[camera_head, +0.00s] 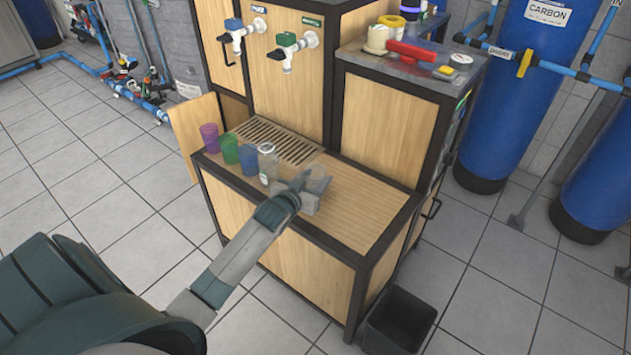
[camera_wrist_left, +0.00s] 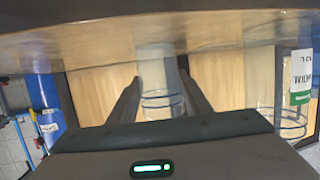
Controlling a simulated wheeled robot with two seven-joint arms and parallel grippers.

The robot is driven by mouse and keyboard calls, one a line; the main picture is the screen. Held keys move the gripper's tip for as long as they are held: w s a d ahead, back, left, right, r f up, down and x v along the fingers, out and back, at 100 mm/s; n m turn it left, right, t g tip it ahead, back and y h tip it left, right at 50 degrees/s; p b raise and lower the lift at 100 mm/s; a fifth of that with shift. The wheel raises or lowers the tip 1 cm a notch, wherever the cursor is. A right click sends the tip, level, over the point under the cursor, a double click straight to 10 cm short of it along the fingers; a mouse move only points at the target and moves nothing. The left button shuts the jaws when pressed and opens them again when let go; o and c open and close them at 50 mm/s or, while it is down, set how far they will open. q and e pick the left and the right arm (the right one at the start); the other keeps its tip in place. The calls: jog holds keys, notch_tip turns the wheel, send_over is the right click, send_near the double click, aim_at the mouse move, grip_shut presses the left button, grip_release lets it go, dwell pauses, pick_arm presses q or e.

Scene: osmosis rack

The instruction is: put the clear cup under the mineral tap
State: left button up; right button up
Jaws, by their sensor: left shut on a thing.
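The clear cup (camera_wrist_left: 160,98) is between the two fingers of my left gripper (camera_wrist_left: 158,105) in the left wrist view. In the head view my left gripper (camera_head: 312,190) is shut on this cup (camera_head: 318,172), which is faint, over the wooden counter near its front edge. I cannot tell whether the cup touches the counter. The green-handled mineral tap (camera_head: 290,48) sticks out of the wooden panel, behind the cup and higher up. A slotted drip grate (camera_head: 275,138) lies below the taps. My right gripper is out of view.
Purple (camera_head: 210,137), green (camera_head: 229,148) and blue (camera_head: 249,158) cups stand left of my gripper, with a clear labelled bottle (camera_head: 268,165) close beside it. A blue-handled tap (camera_head: 238,36) is left of the mineral tap. A taller cabinet (camera_head: 385,125) bounds the counter's right.

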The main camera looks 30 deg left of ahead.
aim_at(318, 168)
pick_arm(q)
jog(key=shift+r, duration=0.1)
